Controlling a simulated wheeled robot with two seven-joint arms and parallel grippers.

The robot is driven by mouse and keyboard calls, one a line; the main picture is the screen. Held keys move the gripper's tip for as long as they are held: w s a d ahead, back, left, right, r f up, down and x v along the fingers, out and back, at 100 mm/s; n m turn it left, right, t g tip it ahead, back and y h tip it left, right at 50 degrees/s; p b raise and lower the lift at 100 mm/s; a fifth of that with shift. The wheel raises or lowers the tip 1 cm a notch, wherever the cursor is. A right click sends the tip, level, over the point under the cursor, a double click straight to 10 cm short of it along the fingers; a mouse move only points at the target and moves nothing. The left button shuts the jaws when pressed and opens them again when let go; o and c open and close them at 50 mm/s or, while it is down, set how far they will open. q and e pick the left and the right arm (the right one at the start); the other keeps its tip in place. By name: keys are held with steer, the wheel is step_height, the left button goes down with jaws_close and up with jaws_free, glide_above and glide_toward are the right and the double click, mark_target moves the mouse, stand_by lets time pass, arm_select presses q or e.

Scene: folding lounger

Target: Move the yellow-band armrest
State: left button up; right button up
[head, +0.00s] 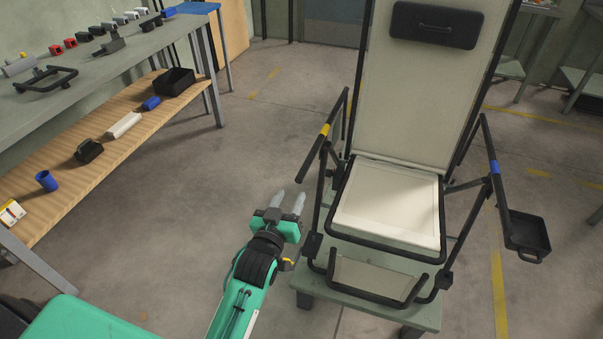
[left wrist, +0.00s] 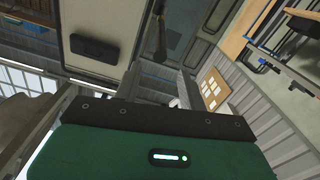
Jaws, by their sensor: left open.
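The folding lounger (head: 385,205) stands on a low green platform, with a pale seat and a raised pale back. Its yellow-band armrest (head: 316,146) is the dark bar on the lounger's left side, sloping up toward the back, with a yellow ring near its middle. My left gripper (head: 288,200) is open and empty, to the left of and nearer than the armrest, apart from it. In the left wrist view, the lounger back (left wrist: 100,20) shows at upper left, and a dark bar beside it may be the armrest. My right gripper is out of view.
A blue-band armrest (head: 494,165) is on the lounger's right side, with a black tray (head: 526,235) beside it. A workbench (head: 105,65) with a wooden lower shelf (head: 62,190) holds several small parts at left. The floor between bench and lounger is clear.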

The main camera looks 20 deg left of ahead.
mark_target(301, 172)
arm_select(q)
steer(key=w, duration=0.9)
steer(key=shift+w+d, duration=0.1)
steer(key=shift+w, duration=0.25)
steer(key=shift+p, duration=0.3)
jaws_close()
